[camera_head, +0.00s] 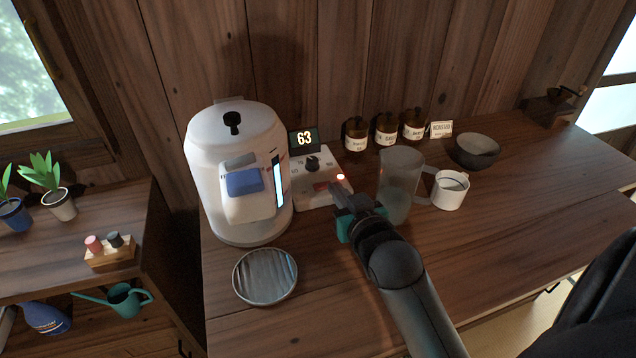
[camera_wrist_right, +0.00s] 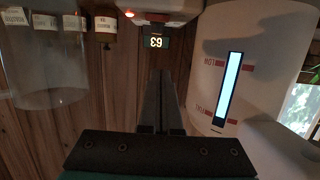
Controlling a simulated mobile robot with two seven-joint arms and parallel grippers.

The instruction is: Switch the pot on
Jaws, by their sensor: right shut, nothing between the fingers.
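The white pot (camera_head: 222,135) stands upright on the wooden counter, with a blue button and a lit level strip on its front. It also shows in the right wrist view (camera_wrist_right: 240,50). Right of it sits a white control box (camera_head: 309,168) with a black knob, a red switch (camera_head: 322,186) and a glowing red light (camera_head: 341,177). A display (camera_head: 304,139) behind it reads 63 and shows upside down in the wrist view (camera_wrist_right: 156,43). My right gripper (camera_head: 342,196) is shut and empty at the box's front edge; whether it touches is unclear. My left gripper is out of view.
A clear pitcher (camera_head: 399,180) and a white mug (camera_head: 450,190) stand right of my gripper. A round plate (camera_head: 265,276) lies before the pot. Brown bottles (camera_head: 386,130), a small sign and a dark bowl (camera_head: 474,151) stand behind. The front right counter is clear.

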